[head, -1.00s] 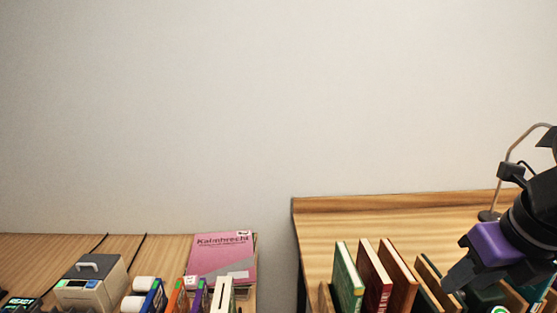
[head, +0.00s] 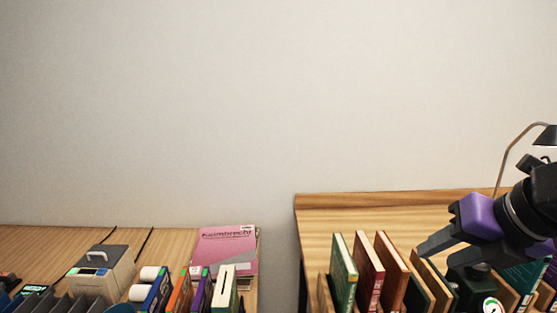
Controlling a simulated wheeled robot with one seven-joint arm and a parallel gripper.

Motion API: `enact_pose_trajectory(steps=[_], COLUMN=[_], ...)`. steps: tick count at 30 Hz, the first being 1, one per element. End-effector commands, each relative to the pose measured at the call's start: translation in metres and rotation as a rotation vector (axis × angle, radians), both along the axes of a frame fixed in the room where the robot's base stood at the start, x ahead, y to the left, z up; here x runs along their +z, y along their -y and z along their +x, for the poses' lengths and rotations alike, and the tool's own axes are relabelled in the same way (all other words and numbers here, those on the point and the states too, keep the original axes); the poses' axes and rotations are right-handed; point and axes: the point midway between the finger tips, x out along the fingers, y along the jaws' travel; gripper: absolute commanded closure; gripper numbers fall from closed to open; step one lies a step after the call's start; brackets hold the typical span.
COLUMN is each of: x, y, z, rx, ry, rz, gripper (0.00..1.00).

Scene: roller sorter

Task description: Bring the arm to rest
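My gripper (head: 440,252), with a purple body and dark grey fingers, is at the right of the head view. It points left and down, above the row of books on the right-hand wooden desk (head: 330,213). The fingers overlap a dark object behind or below them, so the gap between them is unclear. I see nothing clearly held. My black wrist and forearm run off the right edge.
Upright books, green (head: 343,271), dark red (head: 369,273) and brown (head: 393,272), stand near the gripper. A lamp (head: 507,157) rises behind the arm. The left table holds a grey box-shaped device (head: 101,272), several upright boxes and a pink book (head: 227,250). The wall above is bare.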

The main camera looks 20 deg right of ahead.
Motion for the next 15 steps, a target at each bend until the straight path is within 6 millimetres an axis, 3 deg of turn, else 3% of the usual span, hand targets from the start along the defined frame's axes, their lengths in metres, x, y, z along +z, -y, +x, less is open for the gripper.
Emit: enact_pose_trajectory(steps=[8,15], x=[0.056,0.126], y=[-0.022,-0.049], z=[0.051,0.085], rx=[-0.193,-0.310], ry=[0.333,0.638], rz=[0.359,0.919], gripper=[0.61,0.61])
